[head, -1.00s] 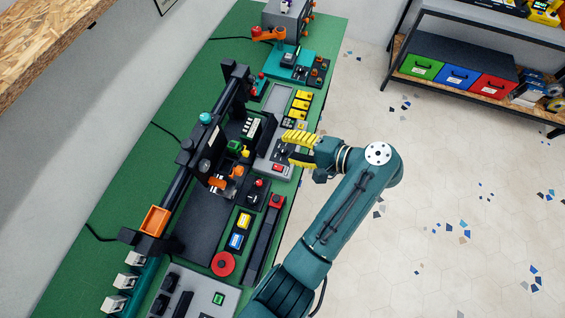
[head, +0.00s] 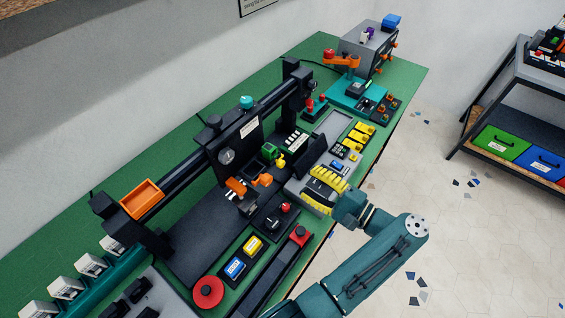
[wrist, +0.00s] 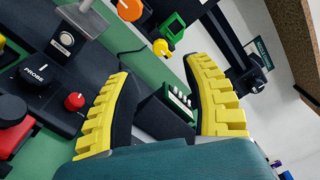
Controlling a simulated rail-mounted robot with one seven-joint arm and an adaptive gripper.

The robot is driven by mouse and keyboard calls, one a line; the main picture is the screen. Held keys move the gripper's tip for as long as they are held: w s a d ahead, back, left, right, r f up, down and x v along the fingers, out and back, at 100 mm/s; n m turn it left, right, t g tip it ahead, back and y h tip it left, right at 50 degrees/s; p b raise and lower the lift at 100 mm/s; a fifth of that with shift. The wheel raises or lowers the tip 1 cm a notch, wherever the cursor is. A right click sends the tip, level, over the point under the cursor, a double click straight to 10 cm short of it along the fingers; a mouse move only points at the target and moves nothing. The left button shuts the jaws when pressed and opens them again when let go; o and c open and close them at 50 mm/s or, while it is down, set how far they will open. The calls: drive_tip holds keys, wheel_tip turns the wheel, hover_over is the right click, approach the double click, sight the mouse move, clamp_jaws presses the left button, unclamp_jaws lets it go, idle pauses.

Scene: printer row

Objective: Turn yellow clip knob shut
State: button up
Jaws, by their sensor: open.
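The yellow clip knob (head: 281,161) sticks out beside a green block (head: 269,152) on the dark machine. In the wrist view the knob (wrist: 160,47) is a small yellow disc on a stem, just beyond the fingertips, with the green block (wrist: 171,30) behind it. My gripper (head: 308,184) has yellow ribbed fingers and hangs over the grey panel to the right of the knob. In the wrist view my gripper (wrist: 157,66) is open with nothing held. The knob lies ahead of the gap between the fingers, apart from both.
An orange clamp (head: 264,180) and a black box with a red knob (head: 286,208) stand near the knob. A long rail (head: 180,178) runs behind. The floor right of the bench is clear.

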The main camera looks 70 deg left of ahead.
sight(283, 165)
drive_tip(key=x, duration=0.9)
drive_tip(key=shift+a, duration=0.1)
clamp_jaws()
